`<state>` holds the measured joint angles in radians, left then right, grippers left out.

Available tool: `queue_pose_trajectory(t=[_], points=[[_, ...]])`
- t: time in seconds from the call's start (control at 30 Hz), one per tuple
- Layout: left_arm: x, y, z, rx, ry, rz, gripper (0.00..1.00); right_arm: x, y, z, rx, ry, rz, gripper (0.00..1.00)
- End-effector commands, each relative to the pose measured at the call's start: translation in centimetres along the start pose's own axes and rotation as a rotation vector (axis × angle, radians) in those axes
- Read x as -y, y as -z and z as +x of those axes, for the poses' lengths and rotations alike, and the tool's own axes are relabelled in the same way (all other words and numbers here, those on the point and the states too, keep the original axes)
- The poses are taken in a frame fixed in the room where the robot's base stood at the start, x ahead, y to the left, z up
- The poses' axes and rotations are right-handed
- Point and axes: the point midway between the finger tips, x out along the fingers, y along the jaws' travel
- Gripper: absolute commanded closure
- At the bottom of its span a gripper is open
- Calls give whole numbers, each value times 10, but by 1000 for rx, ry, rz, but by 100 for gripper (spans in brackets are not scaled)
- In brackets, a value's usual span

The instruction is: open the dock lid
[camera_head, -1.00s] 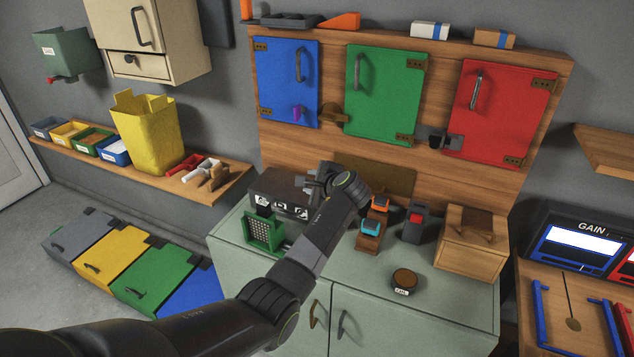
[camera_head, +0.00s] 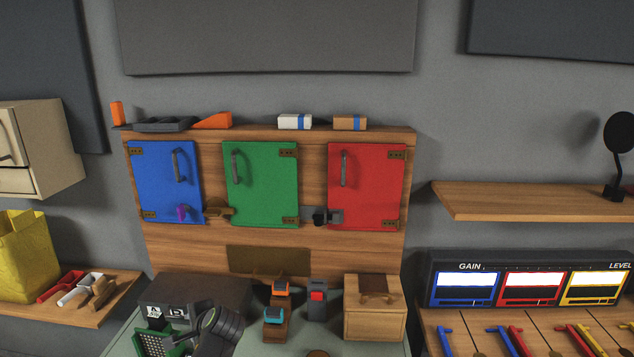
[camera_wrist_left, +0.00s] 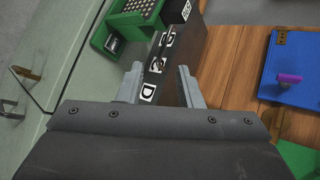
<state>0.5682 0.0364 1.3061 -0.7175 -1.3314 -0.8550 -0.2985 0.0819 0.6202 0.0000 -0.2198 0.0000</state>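A dark box with white symbols on its front, which may be the dock, sits on the cabinet top at the lower left in the head view (camera_head: 205,289). Its top looks flat and closed; no lid seam can be made out. In the left wrist view the box (camera_wrist_left: 187,52) lies beyond and between my left fingers. My left gripper (camera_wrist_left: 158,76) is open, its two grey fingers apart with nothing held. In the head view my left wrist covers part of the box's front right. I cannot tell whether the fingers touch the box. My right gripper is not in view.
A green perforated holder (camera_head: 150,343) stands left of the box's front. Small orange and blue-topped items, a grey device (camera_head: 317,300) and a wooden box (camera_head: 375,320) stand to the right. Blue (camera_head: 160,190), green (camera_head: 260,190) and red (camera_head: 370,200) doors are shut on the panel behind.

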Motion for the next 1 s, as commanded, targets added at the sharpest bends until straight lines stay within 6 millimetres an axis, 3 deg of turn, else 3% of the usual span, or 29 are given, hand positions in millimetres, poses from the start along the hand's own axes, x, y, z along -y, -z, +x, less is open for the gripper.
queue_pose_trajectory(t=[0.03, 0.27, 0.5, 0.7, 1.0], points=[[-28, -16, 4, -7, -38, -61, 67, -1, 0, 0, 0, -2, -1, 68], [-128, -79, -6, -39, -205, -357, 67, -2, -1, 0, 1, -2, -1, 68], [-214, -148, -49, -44, -371, -639, 67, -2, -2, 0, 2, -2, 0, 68], [-262, -197, -100, -32, -492, -829, 67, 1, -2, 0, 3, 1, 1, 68], [-292, -236, -157, -12, -602, -984, 67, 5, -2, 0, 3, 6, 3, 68]])
